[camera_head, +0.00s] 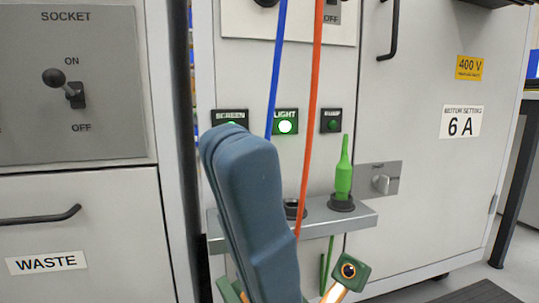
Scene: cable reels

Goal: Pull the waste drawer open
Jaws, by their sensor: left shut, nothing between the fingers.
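The waste drawer (120,225) is the pale lower front of the left cabinet, with a WASTE label (46,262). Its dark bar handle (40,216) runs in from the left picture edge, so part of it is cut off. The drawer front looks flush with the cabinet. My left gripper (225,135), blue-grey, rises from the bottom middle. Its fingers are together with nothing between them. In the picture it is well right of the handle, in front of the right cabinet and apart from the drawer. My right gripper is not in view.
Above the drawer is a SOCKET panel (100,30) with a lever switch (68,83). A blue cable (278,60) and an orange cable (314,90) hang by the right cabinet. A grey shelf (365,220) holds a green plug (343,175).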

